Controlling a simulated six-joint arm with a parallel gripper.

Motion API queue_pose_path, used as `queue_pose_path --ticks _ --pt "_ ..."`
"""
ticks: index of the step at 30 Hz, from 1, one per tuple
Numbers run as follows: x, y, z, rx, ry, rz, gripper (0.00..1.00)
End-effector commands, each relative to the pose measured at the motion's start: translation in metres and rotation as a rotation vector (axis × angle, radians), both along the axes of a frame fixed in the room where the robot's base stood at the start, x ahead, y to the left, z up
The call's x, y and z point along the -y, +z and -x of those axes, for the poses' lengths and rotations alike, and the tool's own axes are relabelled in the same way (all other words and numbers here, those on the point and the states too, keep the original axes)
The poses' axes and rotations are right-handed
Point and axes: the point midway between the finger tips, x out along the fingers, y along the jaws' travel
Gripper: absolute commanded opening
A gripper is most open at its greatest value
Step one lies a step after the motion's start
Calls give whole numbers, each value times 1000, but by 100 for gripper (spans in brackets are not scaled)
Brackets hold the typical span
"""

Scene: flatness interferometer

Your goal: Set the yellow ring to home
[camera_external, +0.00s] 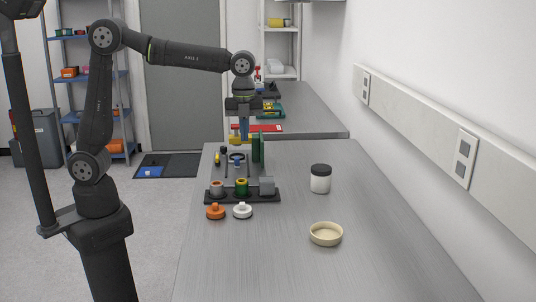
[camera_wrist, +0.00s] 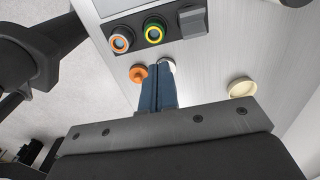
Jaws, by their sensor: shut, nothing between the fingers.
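A yellow ring (camera_wrist: 154,24) shows in the wrist view on a round fitting with green on it, in the middle of a dark base. In the external view the same fitting (camera_external: 242,186) stands upright between an orange-marked fitting and a grey block. My gripper (camera_external: 244,138) is above the back part of the bench fixture, pointing down, behind and above the ring's fitting. Its blue fingers (camera_wrist: 156,68) are shut together with nothing between them in the wrist view. Any position mark on the ring is too small to read.
The dark base (camera_external: 245,199) also carries an orange-ringed fitting (camera_wrist: 119,42) and a grey block (camera_external: 267,186). In front lie an orange knob (camera_external: 215,211) and a white knob (camera_external: 242,210). A black-lidded jar (camera_external: 320,180) and a beige dish (camera_external: 326,234) stand right. The front bench is clear.

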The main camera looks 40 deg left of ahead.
Motion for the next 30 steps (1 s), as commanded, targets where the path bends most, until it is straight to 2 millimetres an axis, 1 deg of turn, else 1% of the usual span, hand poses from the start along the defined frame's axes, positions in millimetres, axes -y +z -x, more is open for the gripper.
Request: queue_pose_path --ticks 5,12,18,24,30 --pt "-1 -32 1 -4 0 -4 0" --pt "-1 -85 1 -4 0 -4 0" --pt "-1 -117 1 -4 0 -4 0" --pt "0 -130 0 -1 0 -1 0" --pt "0 -132 0 -1 0 -1 0"
